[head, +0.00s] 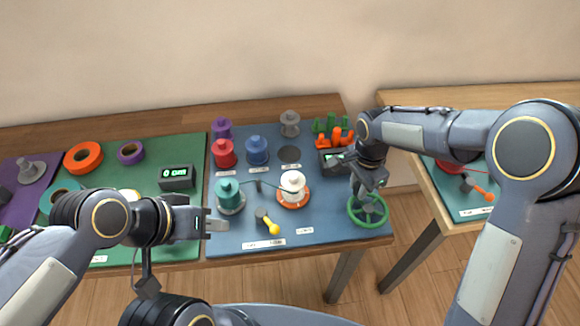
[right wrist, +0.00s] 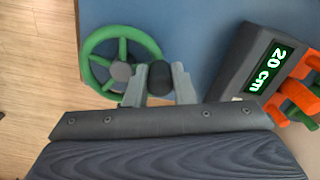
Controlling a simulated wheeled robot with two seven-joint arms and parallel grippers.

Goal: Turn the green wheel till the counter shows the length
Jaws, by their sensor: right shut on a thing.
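The green wheel (head: 367,221) lies at the front right corner of the blue mat. In the right wrist view the green wheel (right wrist: 98,40) has spokes and a grey hub. My right gripper (right wrist: 159,84) is shut on the wheel's dark handle knob (right wrist: 159,77) at the rim. The counter (right wrist: 237,55) is a dark box beside the wheel, and its green display reads 20 cm. In the head view the counter (head: 329,168) is partly hidden by my right arm. My left gripper (head: 214,225) is open and empty over the front left edge of the blue mat.
Red (head: 223,155), blue (head: 257,151), purple (head: 221,128), teal (head: 230,192) and white (head: 293,184) spools stand on the blue mat. A yellow-handled tool (head: 270,225) lies in front. The green mat holds another display (head: 177,177) and tape rolls. A second table stands right.

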